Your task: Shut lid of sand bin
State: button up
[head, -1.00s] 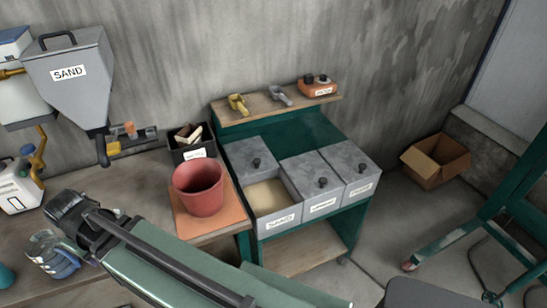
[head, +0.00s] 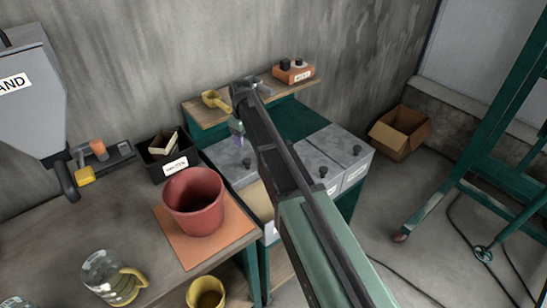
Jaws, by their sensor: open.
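The sand bin (head: 269,235) is the left one of the grey bins on the green cart. Its grey lid (head: 226,158) with a dark knob (head: 246,163) sits toward the back, and pale sand (head: 259,202) shows in front of it. My arm crosses in front of the bin and hides much of its label and right side. My gripper (head: 239,140) points down above the back of the lid, near the knob. It is open and appears apart from the knob; its fingers are small and hard to make out.
Two other bins with closed lids (head: 338,146) stand to the right. A shelf (head: 207,115) with a yellow scoop (head: 215,101) and an orange box (head: 293,72) is behind. A red pot (head: 194,202) and a black box (head: 165,153) stand on the left table.

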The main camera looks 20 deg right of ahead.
aim_at(247, 160)
notch_tip(247, 160, down, 11)
jog(key=b, duration=1.1)
jog(key=shift+a, duration=0.15)
jog(key=shift+r, duration=0.15)
jog(key=shift+s, duration=0.1)
grip_shut()
